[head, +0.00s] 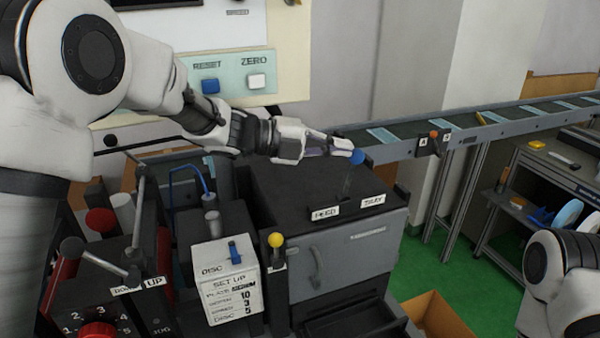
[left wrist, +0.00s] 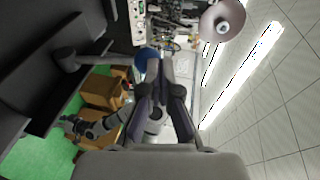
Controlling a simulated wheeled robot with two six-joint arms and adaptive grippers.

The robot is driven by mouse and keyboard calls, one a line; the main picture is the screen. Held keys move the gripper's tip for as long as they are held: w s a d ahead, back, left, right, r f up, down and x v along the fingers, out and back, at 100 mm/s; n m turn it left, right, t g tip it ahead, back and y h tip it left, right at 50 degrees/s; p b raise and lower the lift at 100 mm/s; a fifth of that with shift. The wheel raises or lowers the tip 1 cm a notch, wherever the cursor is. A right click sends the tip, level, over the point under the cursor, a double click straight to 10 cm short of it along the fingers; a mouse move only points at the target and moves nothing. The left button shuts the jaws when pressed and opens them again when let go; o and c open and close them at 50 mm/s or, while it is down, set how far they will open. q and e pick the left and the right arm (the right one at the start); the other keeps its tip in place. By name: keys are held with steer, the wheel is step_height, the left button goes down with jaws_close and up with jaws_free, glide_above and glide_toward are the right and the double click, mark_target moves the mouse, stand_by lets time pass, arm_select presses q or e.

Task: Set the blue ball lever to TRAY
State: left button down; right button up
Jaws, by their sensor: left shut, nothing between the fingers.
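The blue ball (head: 357,157) tops a thin lever that rises from the dark top of a grey machine (head: 347,262). The lever stands between the FEED label (head: 325,212) and the TRAY label (head: 373,201), leaning slightly right in the head view. My left gripper (head: 346,148) is shut and empty, its fingertips right at the ball's left side. I cannot tell whether they touch. The left wrist view shows the ball (left wrist: 147,54) just beyond the fingertips. My right arm shows at the lower right of the head view. In the left wrist view its gripper (left wrist: 70,124) is small and unclear.
A yellow ball lever (head: 276,240) and a SET UP card (head: 232,290) stand at the machine's left. A conveyor (head: 480,122) runs to the back right. A cardboard box (head: 440,318) sits below right. Above the machine top is open room.

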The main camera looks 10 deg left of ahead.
arm_select(q)
steer(key=shift+w+d+f+b, duration=0.1)
steer(key=shift+w+d+b, duration=0.2)
steer(key=shift+w+d, duration=0.4)
steer(key=shift+w+d+b, duration=0.25)
steer(key=shift+w+d, duration=0.15)
steer(key=shift+d, duration=0.55)
steer(key=v, duration=0.7)
steer(key=shift+a, duration=0.2)
steer(key=shift+s, duration=0.1)
